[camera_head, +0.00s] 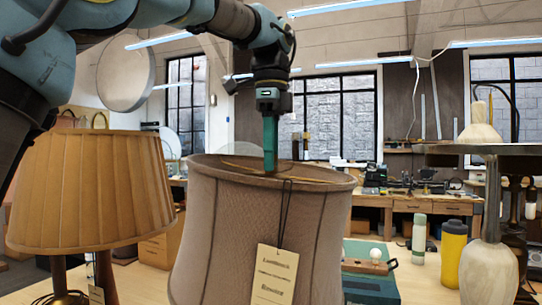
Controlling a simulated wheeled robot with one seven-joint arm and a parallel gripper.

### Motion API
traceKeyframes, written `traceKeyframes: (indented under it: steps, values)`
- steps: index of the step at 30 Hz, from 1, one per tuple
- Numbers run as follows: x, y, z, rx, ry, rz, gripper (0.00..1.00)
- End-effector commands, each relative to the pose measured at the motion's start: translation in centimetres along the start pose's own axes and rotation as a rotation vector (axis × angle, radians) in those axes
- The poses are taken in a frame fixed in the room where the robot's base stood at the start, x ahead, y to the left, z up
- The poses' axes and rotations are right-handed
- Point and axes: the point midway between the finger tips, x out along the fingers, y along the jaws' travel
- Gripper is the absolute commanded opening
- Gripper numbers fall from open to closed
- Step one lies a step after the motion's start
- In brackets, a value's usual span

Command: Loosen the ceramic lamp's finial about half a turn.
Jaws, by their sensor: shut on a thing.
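A large taupe fabric lampshade (240,225) stands in the middle foreground, its top rim open toward me. A paper tag (274,275) hangs from a dark cord on its front. The lamp body under this shade is out of view, so I cannot tell its material. My gripper (270,168) points straight down over the middle of the shade's top opening. Its teal fingers are shut at the centre, where the finial sits. The finial itself is hidden by the fingers and the rim.
A tan pleated lamp (92,190) stands close on the left. A teal box (370,285) lies behind the taupe shade.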

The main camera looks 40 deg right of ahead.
Motion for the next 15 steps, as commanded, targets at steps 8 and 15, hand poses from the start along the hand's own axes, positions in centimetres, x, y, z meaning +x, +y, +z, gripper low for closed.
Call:
traceKeyframes:
  steps: [8, 15]
  values:
    - [-0.06, -0.02, 0.02, -0.237, 0.001, -0.001, 0.0]
    - [-0.07, -0.01, -0.03, -0.466, 0.002, -0.001, 0.0]
